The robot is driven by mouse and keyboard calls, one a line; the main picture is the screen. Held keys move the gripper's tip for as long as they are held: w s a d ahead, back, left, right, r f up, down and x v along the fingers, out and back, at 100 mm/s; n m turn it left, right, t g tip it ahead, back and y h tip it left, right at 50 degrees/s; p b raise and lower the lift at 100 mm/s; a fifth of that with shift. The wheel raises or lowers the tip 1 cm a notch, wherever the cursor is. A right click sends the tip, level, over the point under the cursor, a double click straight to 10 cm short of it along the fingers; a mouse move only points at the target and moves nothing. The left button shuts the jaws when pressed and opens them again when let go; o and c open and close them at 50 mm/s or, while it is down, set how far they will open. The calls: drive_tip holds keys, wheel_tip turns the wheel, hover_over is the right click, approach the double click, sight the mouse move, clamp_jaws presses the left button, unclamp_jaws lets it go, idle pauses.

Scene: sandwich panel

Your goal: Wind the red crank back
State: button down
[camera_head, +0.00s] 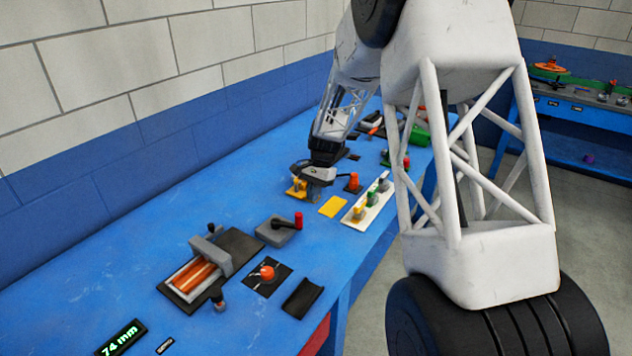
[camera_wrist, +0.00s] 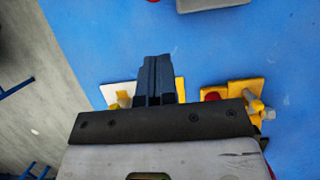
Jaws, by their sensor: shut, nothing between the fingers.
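The crank is a grey box (camera_head: 277,231) with a red upright handle (camera_head: 298,220) at its right side, in the middle of the blue bench in the head view. In the wrist view, part of the grey box (camera_wrist: 212,4) and a sliver of red (camera_wrist: 152,1) show at the top edge. My gripper (camera_head: 316,176) is farther along the bench than the crank, apart from it, above or beside some yellow parts. In the wrist view my gripper (camera_wrist: 154,62) has its dark fingers together with nothing between them. The head view partly hides the fingertips.
A yellow plate (camera_head: 333,206) and a white strip with coloured knobs (camera_head: 357,217) lie near my gripper. An orange-red knob (camera_head: 268,272), a black tray (camera_head: 302,296) and a slide with orange rods (camera_head: 193,276) lie nearer the camera. The back-left bench is clear.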

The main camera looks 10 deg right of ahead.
drive_tip(key=shift+s+a+f, duration=0.2)
drive_tip(key=shift+s+a, duration=0.6)
drive_tip(key=shift+s+a+f, duration=0.15)
drive_tip(key=shift+s+a, duration=0.6)
drive_tip(key=shift+s, duration=0.1)
drive_tip(key=shift+s+a+m+t+y, duration=0.15)
drive_tip(key=shift+s+a+m+t, duration=0.15)
drive_tip(key=shift+s+m, duration=0.45)
drive_tip(key=shift+s+a+m+t+y, duration=0.15)
drive_tip(key=shift+s+m+t, duration=0.25)
drive_tip(key=shift+m, duration=0.55)
drive_tip(key=shift+d, duration=0.1)
drive_tip(key=w+d+r, duration=0.4)
drive_tip(key=d+r, duration=0.2)
drive_tip(key=r, duration=0.3)
drive_tip(key=shift+w+r, duration=0.2)
drive_tip(key=shift+w, duration=0.1)
